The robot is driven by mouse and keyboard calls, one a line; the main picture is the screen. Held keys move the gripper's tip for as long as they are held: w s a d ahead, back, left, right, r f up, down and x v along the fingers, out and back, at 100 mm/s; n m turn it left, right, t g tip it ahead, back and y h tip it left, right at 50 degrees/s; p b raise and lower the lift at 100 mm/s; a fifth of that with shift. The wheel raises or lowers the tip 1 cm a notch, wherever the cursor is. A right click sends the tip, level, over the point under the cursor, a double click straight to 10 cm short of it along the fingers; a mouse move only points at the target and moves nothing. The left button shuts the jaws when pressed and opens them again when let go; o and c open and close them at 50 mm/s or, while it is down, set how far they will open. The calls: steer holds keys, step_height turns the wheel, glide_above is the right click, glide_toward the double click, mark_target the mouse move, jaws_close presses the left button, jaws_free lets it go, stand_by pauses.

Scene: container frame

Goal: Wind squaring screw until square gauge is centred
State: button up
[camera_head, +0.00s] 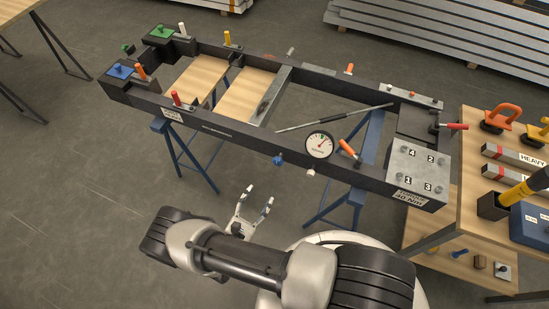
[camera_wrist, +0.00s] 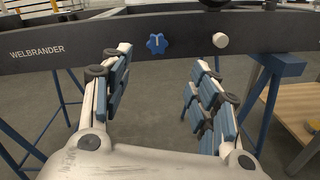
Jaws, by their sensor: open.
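The frame (camera_head: 225,130) is a long dark rectangle on blue trestles. A blue star-shaped knob (camera_head: 278,160), which looks like the squaring screw, sticks out of its front rail. It also shows in the wrist view (camera_wrist: 156,43), above and between my fingertips. The round white square gauge (camera_head: 319,145) stands on the front rail, right of the knob. Its needle seems to lean up and right; the exact reading is too small to tell. My gripper (camera_head: 259,195) is open and empty, below and in front of the knob, apart from it. The wrist view shows the spread fingers (camera_wrist: 161,58).
A white round knob (camera_wrist: 220,40) sits right of the blue one on the rail. Blue trestle legs (camera_wrist: 268,95) stand below the rail. A wooden bench (camera_head: 440,200) with tools is at right. The floor around my gripper is clear.

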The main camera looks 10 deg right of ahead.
mark_target(277, 164)
steer(key=shift+n+t+y, duration=0.3)
steer(key=shift+n+t, duration=0.1)
steer(key=shift+n, duration=0.1)
steer(key=x, duration=0.5)
steer(key=f+b+x, duration=0.1)
steer(key=x, duration=1.1)
steer(key=shift+s+d+f+b, duration=0.15)
steer(key=shift+f+b, duration=0.15)
steer(key=shift+c, duration=0.5)
steer(key=c, duration=1)
steer(key=shift+o, duration=0.2)
